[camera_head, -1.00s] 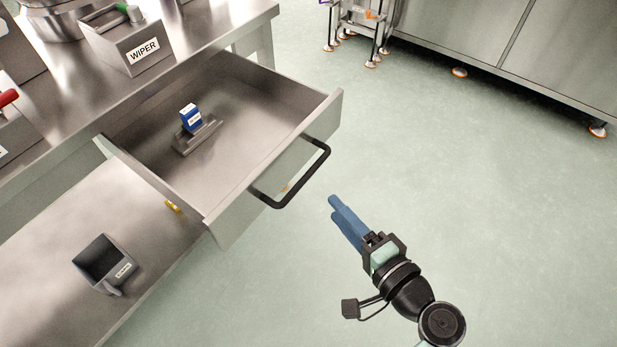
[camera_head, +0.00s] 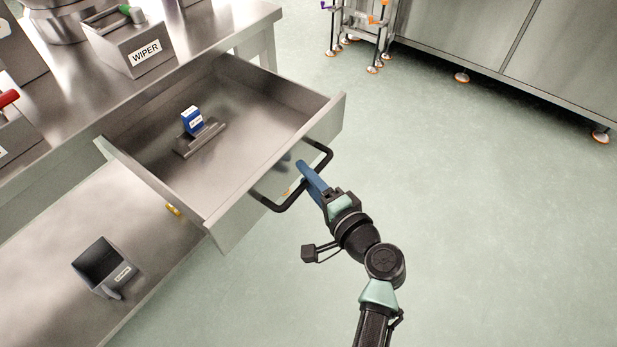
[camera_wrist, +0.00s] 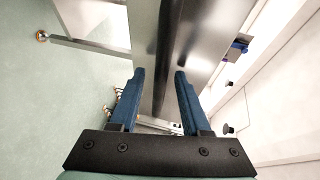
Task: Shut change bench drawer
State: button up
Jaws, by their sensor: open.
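The steel drawer (camera_head: 237,176) stands pulled out from the bench, its front panel (camera_head: 232,226) facing the open floor. A black bar handle (camera_head: 282,207) is fixed on that front. My gripper (camera_head: 302,168), with blue fingers, is at the middle of the handle in the head view, its fingers overlapping the bar. In the wrist view the fingers (camera_wrist: 159,75) are apart, with a dark bar, seemingly the handle (camera_wrist: 163,60), running between them. I cannot tell whether either finger touches it. Inside the drawer lies a grey holder (camera_head: 200,138) with a small blue box (camera_head: 192,120).
The steel bench (camera_head: 75,90) carries a bin labelled WIPER (camera_head: 135,48). A grey bin (camera_head: 103,268) sits on the lower shelf (camera_head: 60,235). Steel cabinets (camera_head: 500,45) stand at the back right. The floor (camera_head: 480,220) to the right is clear.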

grip_shut()
dwell(1.3)
